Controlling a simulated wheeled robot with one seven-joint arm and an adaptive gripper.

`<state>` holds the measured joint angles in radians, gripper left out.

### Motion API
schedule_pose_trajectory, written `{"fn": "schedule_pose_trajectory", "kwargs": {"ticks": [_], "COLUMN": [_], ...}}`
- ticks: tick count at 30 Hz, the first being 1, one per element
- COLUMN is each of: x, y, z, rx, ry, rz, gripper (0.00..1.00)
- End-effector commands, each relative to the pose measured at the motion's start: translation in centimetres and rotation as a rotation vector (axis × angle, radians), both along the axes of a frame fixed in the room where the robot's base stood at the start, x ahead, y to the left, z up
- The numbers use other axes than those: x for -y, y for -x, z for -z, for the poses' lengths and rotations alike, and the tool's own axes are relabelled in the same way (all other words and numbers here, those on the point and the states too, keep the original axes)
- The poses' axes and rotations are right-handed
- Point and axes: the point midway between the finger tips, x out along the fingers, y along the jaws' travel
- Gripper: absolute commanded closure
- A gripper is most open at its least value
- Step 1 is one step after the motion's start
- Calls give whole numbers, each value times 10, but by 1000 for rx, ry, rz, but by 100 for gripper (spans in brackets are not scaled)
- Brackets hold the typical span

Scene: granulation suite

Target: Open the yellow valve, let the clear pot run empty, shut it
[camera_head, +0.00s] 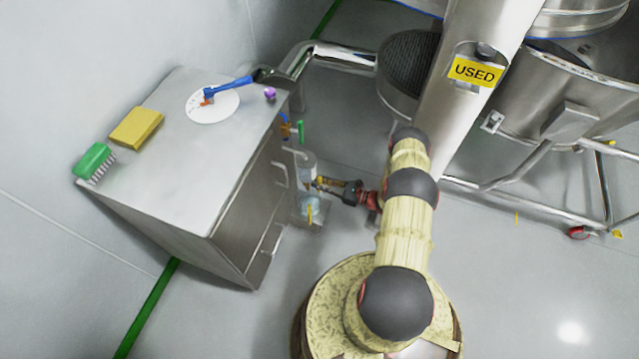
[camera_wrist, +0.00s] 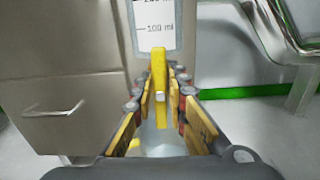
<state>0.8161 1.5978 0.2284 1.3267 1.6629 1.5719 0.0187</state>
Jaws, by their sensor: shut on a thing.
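The yellow valve (camera_wrist: 158,72) shows as an upright yellow lever in the middle of the wrist view. My gripper (camera_wrist: 160,88) is shut on it, with one finger on each side. In the head view my gripper (camera_head: 320,183) reaches leftward to the front of the clear pot (camera_head: 308,163), beside the cabinet. The pot (camera_wrist: 155,22) carries a scale with a 100 ml mark, just above the lever. I cannot tell its liquid level. A clear vessel (camera_head: 309,212) with something bluish and something yellow in it stands below the pot. My fingers partly hide it in the wrist view.
A steel cabinet (camera_head: 180,130) stands left of the pot, its handles facing the pot. On it lie a green brush (camera_head: 95,160), a yellow sponge (camera_head: 137,127) and a white disc (camera_head: 212,108) with a blue tool. Steel vessels on a wheeled frame (camera_head: 530,185) stand right.

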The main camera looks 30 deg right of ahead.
Motion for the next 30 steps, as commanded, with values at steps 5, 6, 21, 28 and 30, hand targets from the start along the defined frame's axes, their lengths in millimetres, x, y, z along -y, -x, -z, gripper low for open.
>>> {"fn": "schedule_pose_trajectory", "kwargs": {"ticks": [5,6,21,28,30], "x": [1,1,5,6,6], "y": [0,-1,-3,-4,-5], "z": [0,0,2,4,4], "rx": [-48,-63,-341,-476,-517], "ry": [-61,-81,-437,-610,-663], "rz": [0,0,1,1,1], "gripper": [100,100,100,100,100]}}
